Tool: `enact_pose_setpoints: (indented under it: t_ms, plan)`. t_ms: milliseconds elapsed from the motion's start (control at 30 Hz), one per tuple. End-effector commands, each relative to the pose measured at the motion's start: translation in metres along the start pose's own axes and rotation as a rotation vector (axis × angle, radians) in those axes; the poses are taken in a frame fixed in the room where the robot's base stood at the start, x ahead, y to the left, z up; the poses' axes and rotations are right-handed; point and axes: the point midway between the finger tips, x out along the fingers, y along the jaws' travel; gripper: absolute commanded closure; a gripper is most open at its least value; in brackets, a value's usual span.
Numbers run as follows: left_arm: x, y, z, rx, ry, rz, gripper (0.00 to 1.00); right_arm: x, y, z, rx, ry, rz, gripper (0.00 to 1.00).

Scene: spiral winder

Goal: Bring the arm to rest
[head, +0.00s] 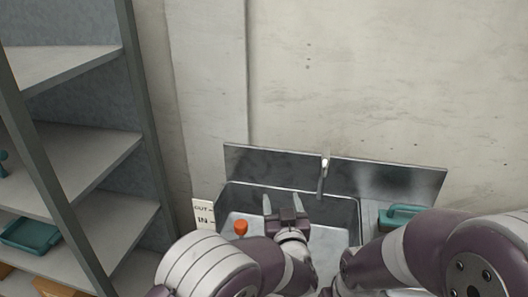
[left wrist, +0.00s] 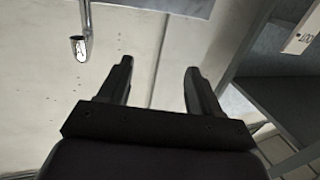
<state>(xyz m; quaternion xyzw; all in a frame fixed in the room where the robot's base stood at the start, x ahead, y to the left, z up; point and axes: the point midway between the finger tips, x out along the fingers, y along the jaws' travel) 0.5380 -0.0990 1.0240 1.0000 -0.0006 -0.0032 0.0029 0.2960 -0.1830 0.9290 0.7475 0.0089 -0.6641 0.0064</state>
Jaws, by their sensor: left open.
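My left gripper (head: 284,206) is over the metal sink (head: 335,215) in the head view, with its two fingers spread and pointing toward the back wall. In the left wrist view its fingers (left wrist: 158,85) are apart with nothing between them. The sink's tap (head: 323,175) stands behind the basin to the right of the gripper, and it also shows in the left wrist view (left wrist: 82,40), apart from the fingers. My right arm comes in at the lower right of the head view, but its gripper is not visible.
A grey shelf unit (head: 95,185) stands at the left with a teal tray (head: 30,235) on it. An orange-red knob (head: 240,228) and an OUT/IN sign (head: 203,214) are just left of the gripper. A teal object (head: 400,215) lies right of the basin. The wall is behind.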

Motion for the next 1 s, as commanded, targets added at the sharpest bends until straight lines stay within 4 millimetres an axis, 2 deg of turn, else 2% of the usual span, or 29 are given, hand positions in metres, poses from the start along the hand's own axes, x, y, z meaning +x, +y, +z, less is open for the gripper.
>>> enact_pose_setpoints:
  t_ms: [67, 133, 167, 200, 233, 267, 300, 367, 400, 500, 600, 633, 700, 800, 1000]
  plan:
    - [-0.001, 0.008, 0.013, -0.028, -0.062, 0.041, 0.36, 0.000, 0.000, 0.000, 0.000, 0.000, 0.000, 0.57]
    - [-0.011, 0.024, 0.046, -0.025, -0.202, 0.141, 0.36, 0.000, 0.000, 0.000, 0.000, 0.000, 0.000, 0.57]
    - [-0.022, 0.031, 0.065, -0.014, -0.291, 0.202, 0.36, 0.000, 0.000, 0.000, 0.000, 0.000, 0.000, 0.57]
    - [-0.044, 0.035, 0.088, 0.007, -0.450, 0.293, 0.36, -0.002, 0.000, 0.000, 0.000, 0.000, 0.000, 0.57]
    - [-0.061, 0.026, 0.100, 0.028, -0.584, 0.344, 0.36, -0.006, 0.000, -0.001, 0.000, 0.000, 0.000, 0.57]
    - [-0.080, 0.008, 0.107, 0.049, -0.725, 0.374, 0.36, -0.012, 0.000, -0.001, 0.000, 0.000, 0.000, 0.57]
    - [-0.105, -0.026, 0.113, 0.078, -0.903, 0.385, 0.36, -0.018, 0.000, -0.002, 0.000, 0.000, 0.000, 0.57]
    - [-0.142, -0.078, 0.111, 0.112, -1.110, 0.363, 0.36, -0.025, 0.000, -0.003, 0.000, 0.000, 0.000, 0.57]
    - [-0.164, -0.112, 0.106, 0.129, -1.222, 0.334, 0.36, -0.030, 0.000, -0.004, 0.000, 0.000, 0.000, 0.57]
    - [-0.215, -0.185, 0.086, 0.151, -1.423, 0.241, 0.36, -0.041, 0.000, -0.005, 0.000, 0.000, 0.000, 0.57]
    - [-0.247, -0.239, 0.061, 0.134, -1.507, 0.147, 0.36, -0.052, 0.000, -0.006, 0.000, 0.000, 0.000, 0.57]
    - [-0.251, -0.251, 0.053, 0.116, -1.501, 0.117, 0.36, -0.055, 0.000, -0.006, 0.000, 0.000, 0.000, 0.57]
    - [-0.248, -0.271, 0.038, 0.058, -1.464, 0.054, 0.36, -0.059, 0.000, -0.007, 0.000, 0.000, 0.000, 0.57]
    - [-0.244, -0.282, 0.034, 0.020, -1.446, 0.015, 0.36, -0.060, 0.000, -0.007, 0.000, 0.000, 0.000, 0.57]
    - [-0.243, -0.282, 0.036, 0.017, -1.447, 0.012, 0.36, -0.058, 0.000, -0.007, 0.000, 0.000, 0.000, 0.57]
